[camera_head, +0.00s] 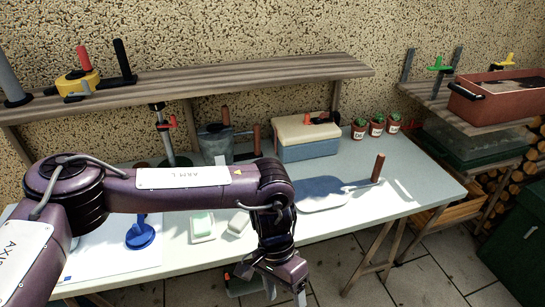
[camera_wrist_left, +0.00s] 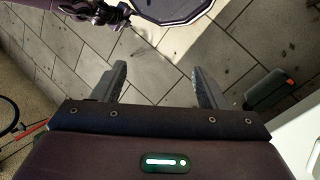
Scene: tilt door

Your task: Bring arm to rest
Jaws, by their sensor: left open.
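My left arm comes in from the left in the head view and bends down in front of the white table (camera_head: 410,187). My left gripper (camera_head: 285,291) hangs low at the table's front edge, near the bottom of the picture. In the left wrist view the two fingers of this gripper (camera_wrist_left: 160,85) stand well apart with only paved floor between them. It is open and empty. My right gripper does not show in either view.
A cooler box (camera_head: 306,140) and several small potted plants (camera_head: 377,127) stand at the back. Tiled floor (camera_head: 430,270) is open at the front right.

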